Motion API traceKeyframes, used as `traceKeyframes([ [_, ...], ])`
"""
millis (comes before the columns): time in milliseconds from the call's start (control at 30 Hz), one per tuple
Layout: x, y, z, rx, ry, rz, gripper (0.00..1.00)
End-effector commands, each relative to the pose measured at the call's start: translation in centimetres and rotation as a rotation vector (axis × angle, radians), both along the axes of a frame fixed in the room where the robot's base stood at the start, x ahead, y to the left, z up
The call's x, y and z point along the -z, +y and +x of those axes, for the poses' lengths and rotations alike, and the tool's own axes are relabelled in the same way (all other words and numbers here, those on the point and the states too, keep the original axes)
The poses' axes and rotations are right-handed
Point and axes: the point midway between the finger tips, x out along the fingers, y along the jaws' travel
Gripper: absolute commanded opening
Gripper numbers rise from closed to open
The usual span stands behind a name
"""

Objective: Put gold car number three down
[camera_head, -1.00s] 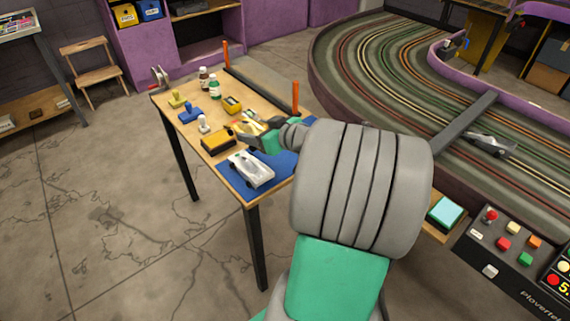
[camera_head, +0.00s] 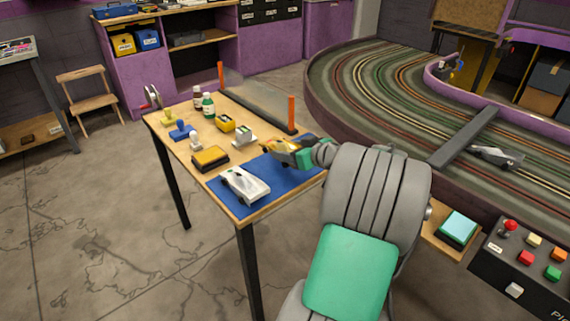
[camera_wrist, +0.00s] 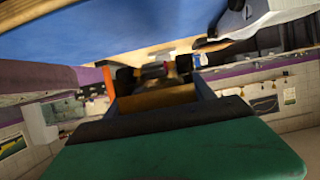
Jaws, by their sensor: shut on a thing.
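The gold car (camera_head: 276,145) is in my gripper (camera_head: 291,152), over the back right part of the blue mat (camera_head: 290,181) on the wooden table. My gripper is shut on the car, and its fingers and wrist hide part of it. I cannot tell whether the car touches the mat or hangs just above it. Its number is not readable. In the wrist view the gold car (camera_wrist: 157,99) shows end-on between the fingers, with the blue mat (camera_wrist: 150,35) filling the top. A silver-white car (camera_head: 244,185) stands on the mat's front left.
Orange posts (camera_head: 291,113) rise at the table's back edge. The slot track (camera_head: 400,95) lies behind.

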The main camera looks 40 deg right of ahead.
Motion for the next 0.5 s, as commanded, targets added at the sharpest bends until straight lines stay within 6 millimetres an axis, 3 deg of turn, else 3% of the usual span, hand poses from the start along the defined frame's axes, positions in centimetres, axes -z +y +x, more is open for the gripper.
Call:
traceKeyframes([
  [200,2.4,0.2,1.8,-0.003,0.000,0.000,0.13],
  [333,4.7,0.1,1.6,-0.001,-0.001,0.000,0.13],
  [500,4.8,0.1,1.6,-0.001,-0.002,-0.003,0.13],
])
